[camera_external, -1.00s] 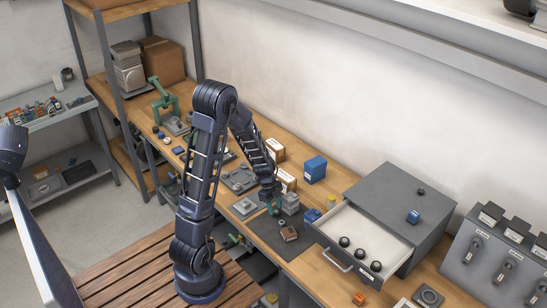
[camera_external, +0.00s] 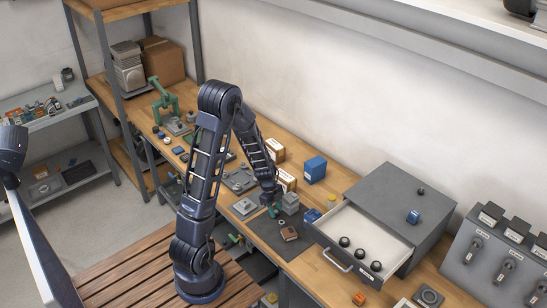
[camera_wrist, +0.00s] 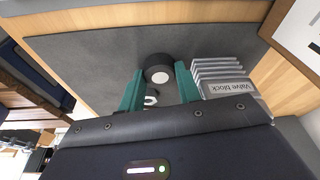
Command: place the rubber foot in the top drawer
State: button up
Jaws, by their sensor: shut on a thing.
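My gripper (camera_wrist: 156,88) has green fingers, shut on a black round rubber foot (camera_wrist: 158,68) with a pale centre, low over the dark grey mat (camera_wrist: 85,50). In the external view my gripper (camera_external: 272,210) is at the mat's back left, and the held foot is too small to make out. The top drawer (camera_external: 337,262) of the grey cabinet (camera_external: 395,200) is pulled open, to the right of my gripper. Several black round feet (camera_external: 360,253) lie inside it, with bare floor around them.
A finned grey valve block (camera_wrist: 228,86) stands right beside my right finger. A metal nut (camera_wrist: 151,99) lies near the fingers. On the mat is a brown block (camera_external: 289,233). Blue items (camera_external: 311,215) and a yellow cylinder (camera_external: 331,201) stand between the mat and the cabinet.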

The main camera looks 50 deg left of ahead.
notch_tip(320, 180, up, 20)
notch_tip(320, 180, up, 15)
jog(key=m+g, duration=0.1)
jog(key=m, duration=0.4)
send_over(330, 233)
jog(key=f, duration=1.3)
jog(key=a+f, duration=0.1)
jog(key=f, duration=0.5)
jog(key=shift+w+f, duration=0.1)
jog(key=shift+f, duration=0.1)
jog(key=shift+f, duration=0.1)
jog(key=o, duration=0.7)
jog(key=shift+o, duration=0.2)
